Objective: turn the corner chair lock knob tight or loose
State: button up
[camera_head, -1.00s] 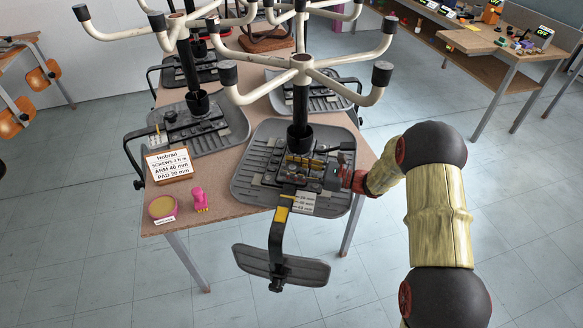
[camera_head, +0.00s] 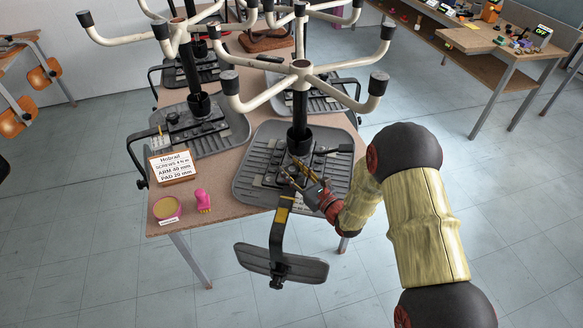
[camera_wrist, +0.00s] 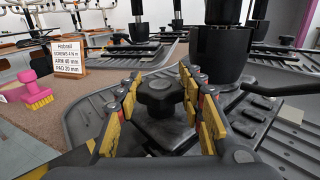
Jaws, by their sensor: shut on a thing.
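The corner chair lies upside down at the table's front corner, its grey seat pan (camera_head: 252,182) flat and its star base (camera_head: 301,66) in the air. The black lobed lock knob (camera_wrist: 160,92) stands on the chair's mechanism in the middle of the wrist view. My gripper (camera_wrist: 160,80) has its yellow-padded fingers on either side of the knob and is shut on it. In the head view my gripper (camera_head: 289,175) reaches in from the right over the mechanism; the knob is hidden or too small there.
The black column (camera_wrist: 224,62) rises just behind the knob. Other upturned chairs (camera_head: 205,130) crowd behind. Open floor lies right.

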jog(key=shift+m+t+h, duration=0.8)
jog(key=shift+m+h, duration=0.2)
jog(key=shift+h, duration=0.3)
jog(key=o, duration=1.2)
jog(key=shift+c, duration=0.2)
jog(key=v, duration=1.2)
jog(key=shift+a, duration=0.1)
